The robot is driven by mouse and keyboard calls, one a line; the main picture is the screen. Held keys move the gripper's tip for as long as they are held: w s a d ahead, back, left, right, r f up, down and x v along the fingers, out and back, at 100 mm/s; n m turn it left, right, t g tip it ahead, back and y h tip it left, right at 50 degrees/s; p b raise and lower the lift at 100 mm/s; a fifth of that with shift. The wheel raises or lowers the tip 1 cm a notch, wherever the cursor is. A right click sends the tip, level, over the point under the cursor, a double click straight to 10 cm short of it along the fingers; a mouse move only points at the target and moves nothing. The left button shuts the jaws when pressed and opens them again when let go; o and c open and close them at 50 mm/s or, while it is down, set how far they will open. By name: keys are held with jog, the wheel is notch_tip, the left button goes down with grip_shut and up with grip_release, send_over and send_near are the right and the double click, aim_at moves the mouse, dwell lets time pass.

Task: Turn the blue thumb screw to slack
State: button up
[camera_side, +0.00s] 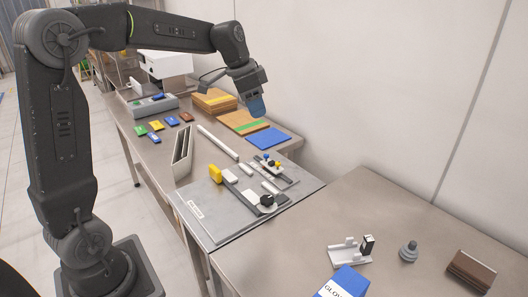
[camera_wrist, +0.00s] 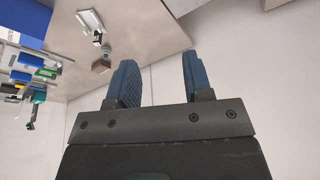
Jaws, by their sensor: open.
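In the side view a small blue screw head (camera_side: 265,157) shows at the back of the fixture on the grey plate (camera_side: 240,225). It is too small to tell how it is turned. Beside it sit small yellow and black parts. My gripper (camera_side: 257,106) hangs in the air above the back of the bench, up and to the left of the blue screw, well apart from it. In the wrist view my gripper (camera_wrist: 160,80) has its two blue fingers apart with nothing between them.
A blue glove box (camera_side: 342,284), a grey stacked piece (camera_side: 409,251) and a brown block (camera_side: 470,270) are on the front table. A wall rises behind.

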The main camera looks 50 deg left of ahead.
jog(key=w+a+f+m+h, duration=0.1)
jog(key=w+a+f+m, duration=0.1)
jog(key=w+a+f, duration=0.55)
jog(key=m+h, duration=0.1)
jog(key=m, duration=0.1)
send_near(266, 158)
jog(key=x, duration=0.5)
jog(key=w+x, duration=0.1)
jog(key=x, duration=0.1)
jog(key=shift+a+f, duration=0.15)
jog(key=shift+a, duration=0.1)
grip_shut()
